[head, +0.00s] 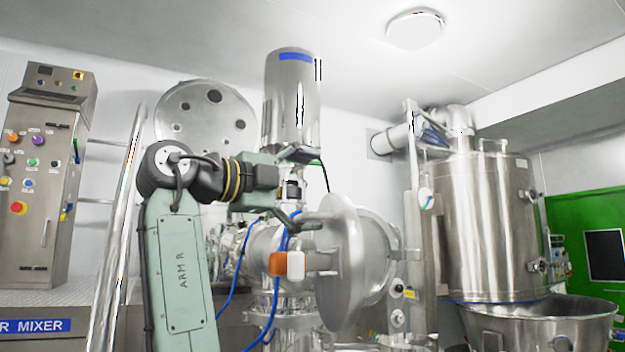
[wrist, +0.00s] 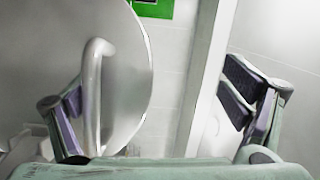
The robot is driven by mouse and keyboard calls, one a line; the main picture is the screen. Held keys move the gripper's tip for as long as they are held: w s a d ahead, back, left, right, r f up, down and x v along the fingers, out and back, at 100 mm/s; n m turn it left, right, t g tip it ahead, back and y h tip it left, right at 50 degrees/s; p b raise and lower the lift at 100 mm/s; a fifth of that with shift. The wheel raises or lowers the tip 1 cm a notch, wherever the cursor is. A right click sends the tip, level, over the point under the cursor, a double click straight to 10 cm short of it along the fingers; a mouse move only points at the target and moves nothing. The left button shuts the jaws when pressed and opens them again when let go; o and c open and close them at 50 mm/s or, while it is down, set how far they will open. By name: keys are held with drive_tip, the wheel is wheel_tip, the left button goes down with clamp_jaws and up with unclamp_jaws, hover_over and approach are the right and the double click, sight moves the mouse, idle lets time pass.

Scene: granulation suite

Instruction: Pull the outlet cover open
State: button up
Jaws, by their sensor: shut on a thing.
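The outlet cover (head: 341,275) is a round steel disc seen at a steep angle in the middle of the head view. It stands beside the round outlet housing (head: 380,250); any gap is hard to judge. The right finger of my gripper (wrist: 155,92) shows well away from the handle.
An orange and white latch (head: 287,264) sits left of the cover. Blue hoses (head: 262,325) hang below my arm. A steel post (head: 415,200) and a large tank (head: 485,225) stand at right, a control cabinet (head: 40,180) and handrail (head: 118,230) at left.

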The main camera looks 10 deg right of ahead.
drive_tip(key=shift+s+r+v, duration=0.1)
drive_tip(key=shift+r+v, duration=0.15)
drive_tip(key=shift+v, duration=1.05)
drive_tip(key=shift+s+r+v, duration=0.15)
drive_tip(key=shift+r+v, duration=0.05)
drive_tip(key=shift+v, duration=1.1)
drive_tip(key=c, duration=0.3)
drive_tip(key=v, duration=0.3)
drive_tip(key=shift+s+r, duration=0.2)
drive_tip(key=shift+s, duration=0.1)
drive_tip(key=c, duration=0.6)
drive_tip(key=shift+s+a+f, duration=0.25)
drive_tip(key=shift+a+f, duration=0.05)
drive_tip(key=shift+a, duration=0.35)
drive_tip(key=shift+s+a+f, duration=0.25)
drive_tip(key=shift+a+f, duration=0.05)
drive_tip(key=shift+a, duration=0.3)
drive_tip(key=shift+s+a+f, duration=0.25)
drive_tip(key=shift+a+f, duration=0.05)
drive_tip(key=shift+a, duration=0.35)
drive_tip(key=shift+c, duration=0.2)
drive_tip(key=shift+p, duration=0.3)
